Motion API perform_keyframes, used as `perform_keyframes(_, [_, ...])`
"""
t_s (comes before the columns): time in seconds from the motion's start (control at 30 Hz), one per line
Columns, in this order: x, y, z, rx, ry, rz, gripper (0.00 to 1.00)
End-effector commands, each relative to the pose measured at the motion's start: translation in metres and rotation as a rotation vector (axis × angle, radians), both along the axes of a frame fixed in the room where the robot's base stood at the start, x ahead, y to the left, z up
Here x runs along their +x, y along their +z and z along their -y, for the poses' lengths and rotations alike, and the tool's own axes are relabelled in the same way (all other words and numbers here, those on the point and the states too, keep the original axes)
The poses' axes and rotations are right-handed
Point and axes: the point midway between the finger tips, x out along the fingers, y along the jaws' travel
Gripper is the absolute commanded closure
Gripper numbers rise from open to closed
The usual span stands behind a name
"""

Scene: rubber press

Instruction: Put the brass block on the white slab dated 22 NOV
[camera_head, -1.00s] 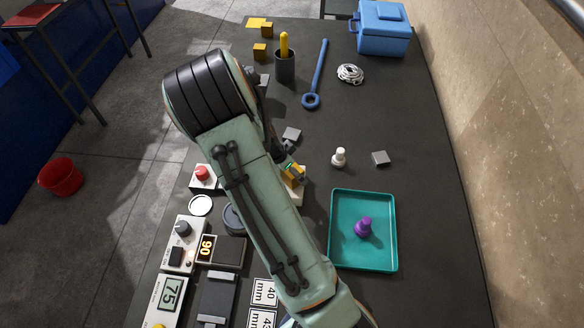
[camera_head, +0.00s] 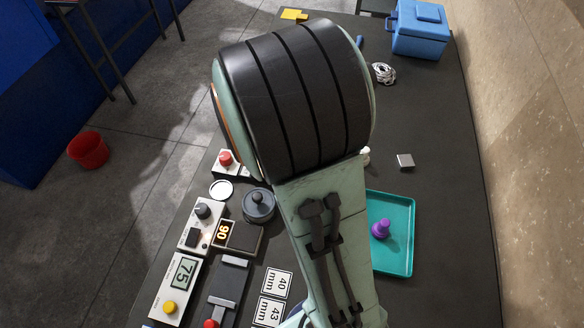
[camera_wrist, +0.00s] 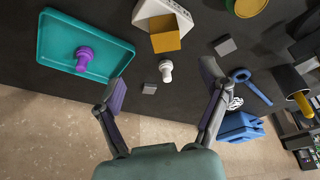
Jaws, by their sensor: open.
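In the wrist view a brass-coloured block (camera_wrist: 166,34) rests on a white slab (camera_wrist: 148,10) at the top edge of the picture. The slab is partly cut off, and no date can be read on it. My gripper (camera_wrist: 163,84) is open and empty, its fingers spread wide, apart from the block. In the head view my arm covers the gripper, the block and the slab.
A teal tray (camera_head: 405,262) holds a purple peg (camera_head: 381,229). A white peg (camera_wrist: 166,70) and small grey blocks (camera_wrist: 149,88) (camera_wrist: 224,46) stand nearby. A blue wrench (camera_wrist: 250,86), a dark cup (camera_wrist: 290,78) and a blue box (camera_head: 420,35) lie farther along the table.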

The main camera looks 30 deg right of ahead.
Motion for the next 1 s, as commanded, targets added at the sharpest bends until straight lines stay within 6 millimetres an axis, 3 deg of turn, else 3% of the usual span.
perform_keyframes(0.17, [-0.051,0.032,-0.064,0.218,0.477,-0.079,0.24])
perform_keyframes(0.3, [-0.112,0.054,-0.114,0.319,1.000,-0.139,0.24])
perform_keyframes(0.4, [-0.149,0.060,-0.134,0.331,1.299,-0.180,0.24])
perform_keyframes(0.5, [-0.173,0.061,-0.144,0.326,1.493,-0.216,0.24])
perform_keyframes(0.63, [-0.185,0.060,-0.148,0.322,1.586,-0.236,0.24])
perform_keyframes(1.0, [-0.184,0.061,-0.148,0.322,1.586,-0.236,0.24])
